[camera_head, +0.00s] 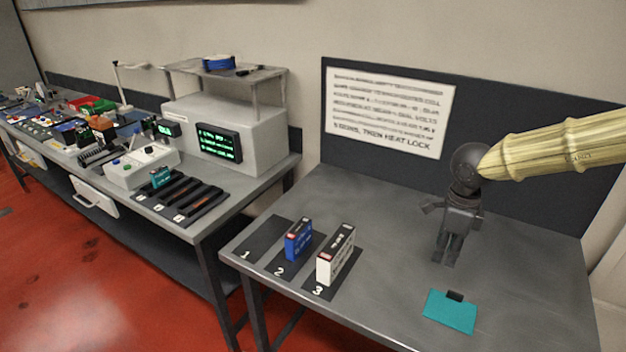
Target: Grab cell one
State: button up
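The near table has dark pads numbered 1, 2 and 3. Pad 1 (258,238) is bare. A blue cell (299,240) stands upright on pad 2, and a white cell (336,255) stands upright on pad 3. A teal piece with a small black tab (450,312) is at the table's front right; I cannot tell if it is a cell. My gripper (444,262) points down above the table, behind the teal piece and right of the pads. Its dark fingers are seen small, and I cannot tell how far apart they are. Nothing shows between them.
The left bench has a dark slotted rack (202,200) with a teal block (160,177) in it, a grey box with a green-lettered display (219,142), and a shelf above. A dark backboard with a sign (388,112) stands behind the near table. The table's middle is clear.

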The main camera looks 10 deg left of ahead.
aim_at(160, 175)
jog(key=u, duration=1.25)
